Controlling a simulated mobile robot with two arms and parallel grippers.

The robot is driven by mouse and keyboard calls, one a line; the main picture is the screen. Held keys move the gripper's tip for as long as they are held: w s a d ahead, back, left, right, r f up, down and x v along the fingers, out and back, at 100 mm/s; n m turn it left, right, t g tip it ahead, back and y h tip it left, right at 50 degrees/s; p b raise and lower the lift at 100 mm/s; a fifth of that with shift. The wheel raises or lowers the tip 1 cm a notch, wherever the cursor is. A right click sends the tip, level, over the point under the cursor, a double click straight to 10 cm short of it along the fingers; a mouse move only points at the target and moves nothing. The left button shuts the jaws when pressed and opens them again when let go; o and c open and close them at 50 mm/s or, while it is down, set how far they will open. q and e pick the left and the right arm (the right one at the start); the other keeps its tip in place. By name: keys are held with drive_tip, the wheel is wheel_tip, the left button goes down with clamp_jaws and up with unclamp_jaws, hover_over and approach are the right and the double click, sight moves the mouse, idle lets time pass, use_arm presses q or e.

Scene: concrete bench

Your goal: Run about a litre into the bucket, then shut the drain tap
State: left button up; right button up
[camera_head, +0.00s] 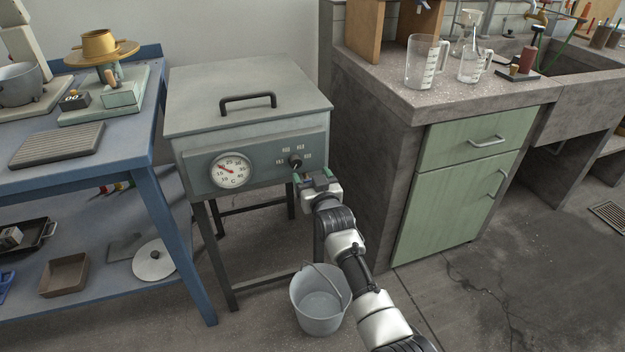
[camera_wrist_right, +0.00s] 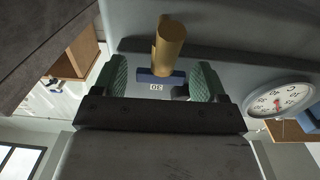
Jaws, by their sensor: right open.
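The grey metal bath (camera_head: 245,100) stands on dark legs, with a round dial (camera_head: 231,170) and a dark knob (camera_head: 296,160) on its front. My right gripper (camera_head: 313,175) is open close to the right part of that front. In the right wrist view, a brass tap (camera_wrist_right: 171,45) with a blue handle (camera_wrist_right: 160,77) shows between the green finger pads (camera_wrist_right: 160,82), which stand apart from the handle on both sides. In the head view, my gripper hides the tap. The bucket (camera_head: 320,320) stands upright on the floor below; I cannot tell its water level. My left gripper is out of view.
A blue bench (camera_head: 150,190) with equipment is close on the left. On the right, a concrete bench (camera_head: 375,130) holds glass jugs (camera_head: 422,65) above a green cupboard (camera_head: 455,205). The floor (camera_head: 480,290) at the front right is clear.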

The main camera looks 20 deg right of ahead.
drive_tip(key=s+p, duration=0.1)
drive_tip(key=s, duration=0.2)
drive_tip(key=shift+s, duration=0.15)
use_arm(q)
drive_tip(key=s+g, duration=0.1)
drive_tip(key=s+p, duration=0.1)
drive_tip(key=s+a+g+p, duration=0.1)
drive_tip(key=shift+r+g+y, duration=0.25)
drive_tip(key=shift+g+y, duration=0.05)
use_arm(e)
drive_tip(key=s, duration=0.7)
drive_tip(key=shift+s, duration=0.25)
drive_tip(key=shift+d, duration=0.1)
